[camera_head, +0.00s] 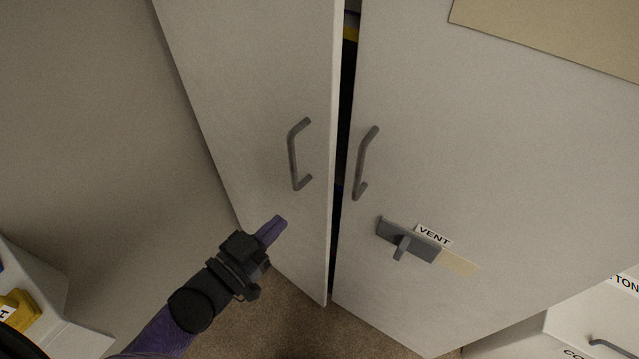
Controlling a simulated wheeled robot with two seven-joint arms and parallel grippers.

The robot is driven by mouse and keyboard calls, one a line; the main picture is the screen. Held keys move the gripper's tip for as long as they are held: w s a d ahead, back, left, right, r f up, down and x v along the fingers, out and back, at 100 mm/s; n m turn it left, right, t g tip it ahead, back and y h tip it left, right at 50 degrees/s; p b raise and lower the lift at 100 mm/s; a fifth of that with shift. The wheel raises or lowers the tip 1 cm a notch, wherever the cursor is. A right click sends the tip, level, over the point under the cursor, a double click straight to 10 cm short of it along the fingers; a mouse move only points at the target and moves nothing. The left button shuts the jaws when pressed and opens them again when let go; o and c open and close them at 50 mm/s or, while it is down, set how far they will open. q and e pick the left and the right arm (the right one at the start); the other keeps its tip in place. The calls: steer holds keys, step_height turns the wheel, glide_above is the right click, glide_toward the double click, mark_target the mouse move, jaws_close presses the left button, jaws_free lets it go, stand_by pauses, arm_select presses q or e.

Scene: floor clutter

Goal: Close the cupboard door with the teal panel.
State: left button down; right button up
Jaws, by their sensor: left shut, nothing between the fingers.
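Two pale cupboard doors fill the middle, a left door (250,80) and a right door (470,140). A dark gap shows between their inner edges, wider at the top, so at least one stands ajar. Each has a grey bar handle, the left one (292,155) and the right one (362,165). No teal panel shows on either door; the right door carries a beige panel (570,35) at the upper right. My left gripper (276,228) is shut and empty, in front of the left door's lower part, below its handle. Whether it touches the door I cannot tell. My right gripper is not in view.
A grey latch (408,240) with a "VENT" label (433,235) is on the right door. A white drawer unit (590,325) stands at lower right. A yellow object (18,308) sits at lower left. Brown floor shows below.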

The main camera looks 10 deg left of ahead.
mark_target(324, 178)
arm_select(q)
steer(key=b+x, duration=0.1)
steer(key=x, duration=0.9)
steer(key=shift+w+d, duration=0.15)
steer(key=shift+w, duration=0.25)
steer(key=shift+n+t+y, duration=0.4)
steer(key=shift+n+y, duration=0.2)
steer(key=shift+y, duration=0.2)
steer(key=b+x, duration=0.2)
steer(key=x, duration=0.2)
steer(key=shift+d+f, duration=0.15)
steer(key=shift+d, duration=0.05)
steer(key=shift+a, duration=0.1)
steer(key=shift+s, duration=0.15)
